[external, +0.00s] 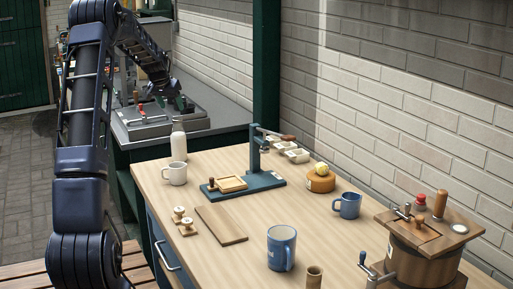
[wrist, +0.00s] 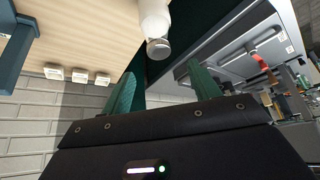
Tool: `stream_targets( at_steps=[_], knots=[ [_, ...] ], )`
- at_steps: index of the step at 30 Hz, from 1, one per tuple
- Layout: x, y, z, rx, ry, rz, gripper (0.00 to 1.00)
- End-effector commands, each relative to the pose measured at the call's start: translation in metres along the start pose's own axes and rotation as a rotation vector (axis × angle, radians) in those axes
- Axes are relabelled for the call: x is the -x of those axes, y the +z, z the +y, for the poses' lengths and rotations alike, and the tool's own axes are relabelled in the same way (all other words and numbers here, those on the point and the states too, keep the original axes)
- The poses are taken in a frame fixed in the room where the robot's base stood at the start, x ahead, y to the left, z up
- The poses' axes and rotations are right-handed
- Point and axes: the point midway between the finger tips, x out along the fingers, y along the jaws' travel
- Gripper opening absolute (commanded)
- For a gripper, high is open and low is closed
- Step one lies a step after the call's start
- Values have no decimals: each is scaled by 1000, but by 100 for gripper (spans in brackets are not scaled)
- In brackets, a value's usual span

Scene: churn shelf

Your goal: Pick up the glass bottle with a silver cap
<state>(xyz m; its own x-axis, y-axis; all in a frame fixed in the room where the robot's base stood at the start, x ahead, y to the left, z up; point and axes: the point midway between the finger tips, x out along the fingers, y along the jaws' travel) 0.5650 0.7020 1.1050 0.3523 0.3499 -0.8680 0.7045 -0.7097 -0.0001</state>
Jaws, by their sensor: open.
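The white glass bottle (external: 179,144) stands upright at the far left corner of the wooden table. In the wrist view the bottle (wrist: 154,12) shows at the top middle, with its silver cap (wrist: 158,48) pointing toward my gripper. My gripper (wrist: 160,72) is open, with its two green fingers apart and nothing between them. The cap lies just beyond the fingertips, roughly in line with the gap. In the external view my gripper (external: 182,106) is above and behind the bottle, over the grey counter, apart from it.
A white mug (external: 175,173) stands close in front of the bottle. A blue press stand (external: 257,180) is to its right. The grey counter (external: 130,126) behind holds a grey tray-like unit (external: 150,127). A dark green post (external: 266,60) rises behind the table.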

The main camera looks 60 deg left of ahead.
Motion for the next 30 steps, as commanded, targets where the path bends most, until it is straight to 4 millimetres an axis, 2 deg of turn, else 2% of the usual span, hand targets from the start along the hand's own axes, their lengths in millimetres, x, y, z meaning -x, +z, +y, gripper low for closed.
stream_targets(
  at_steps=[5,15,23,30],
  knots=[
    [-11,0,-6,4,-1,0,61],
    [-55,1,-4,4,0,0,61],
    [-71,3,-2,3,-1,0,61],
    [-103,5,0,4,-1,0,61]
  ],
)
